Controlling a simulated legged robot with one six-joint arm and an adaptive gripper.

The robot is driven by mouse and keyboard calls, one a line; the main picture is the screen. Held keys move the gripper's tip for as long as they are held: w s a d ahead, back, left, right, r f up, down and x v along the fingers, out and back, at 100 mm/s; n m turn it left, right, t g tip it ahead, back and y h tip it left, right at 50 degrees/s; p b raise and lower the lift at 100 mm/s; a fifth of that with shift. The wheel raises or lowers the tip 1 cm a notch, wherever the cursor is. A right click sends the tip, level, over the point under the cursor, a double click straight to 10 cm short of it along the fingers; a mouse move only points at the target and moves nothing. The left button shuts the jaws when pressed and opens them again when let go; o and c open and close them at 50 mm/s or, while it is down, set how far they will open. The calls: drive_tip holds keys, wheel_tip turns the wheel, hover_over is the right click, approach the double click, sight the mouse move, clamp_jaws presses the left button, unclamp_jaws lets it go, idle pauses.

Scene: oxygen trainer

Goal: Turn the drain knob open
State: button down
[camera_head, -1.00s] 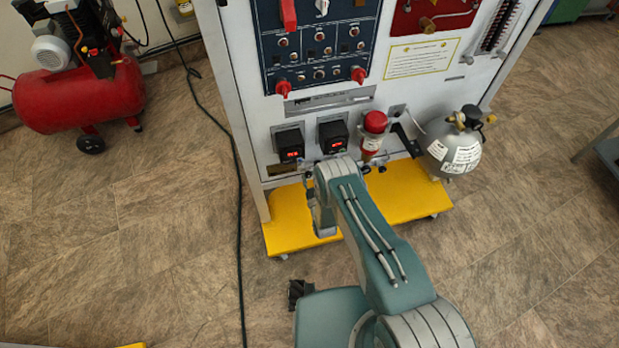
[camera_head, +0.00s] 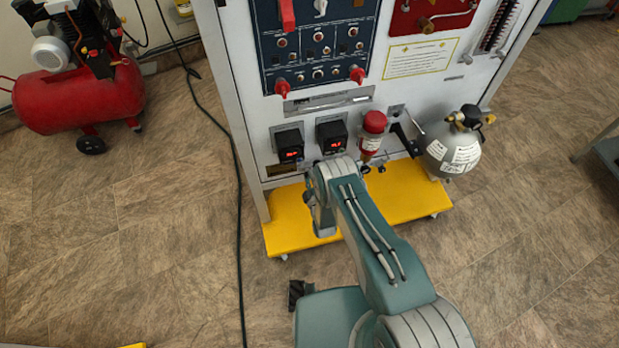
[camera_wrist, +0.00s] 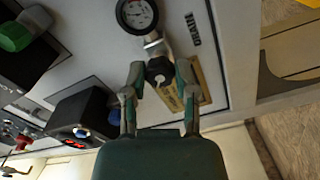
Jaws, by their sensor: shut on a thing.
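The drain knob (camera_wrist: 158,68) is a small dark knob on a metal fitting below a round gauge, in the wrist view. My gripper (camera_wrist: 159,76) has one finger on each side of it and is shut on it. A printed label (camera_wrist: 193,30) sits beside the fitting; its text is rotated and looks like "DRAIN". In the head view my arm hides the knob and my fingertips at the lower edge of the white trainer panel (camera_head: 253,139).
The round gauge (camera_wrist: 137,14) is close above the knob. A black display box (camera_wrist: 82,116) stands left of my fingers. In the head view a grey gas bottle (camera_head: 453,150) is at the right, a yellow base (camera_head: 405,192) below, and a red compressor (camera_head: 82,95) at the left.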

drive_tip(key=n, duration=0.5)
drive_tip(key=shift+a+n, duration=0.2)
drive_tip(key=shift+n, duration=0.2)
drive_tip(key=n, duration=0.5)
drive_tip(key=shift+s+f, duration=0.1)
drive_tip(key=shift+f, duration=0.05)
drive_tip(key=shift+s+f+n, duration=0.1)
drive_tip(key=shift+n, duration=2.4)
drive_tip(key=shift+s+f+n, duration=0.1)
drive_tip(key=shift+n, duration=2.4)
drive_tip(key=shift+d, duration=0.1)
drive_tip(key=shift+c, duration=2)
unclamp_jaws()
drive_tip(key=shift+w+r, duration=0.15)
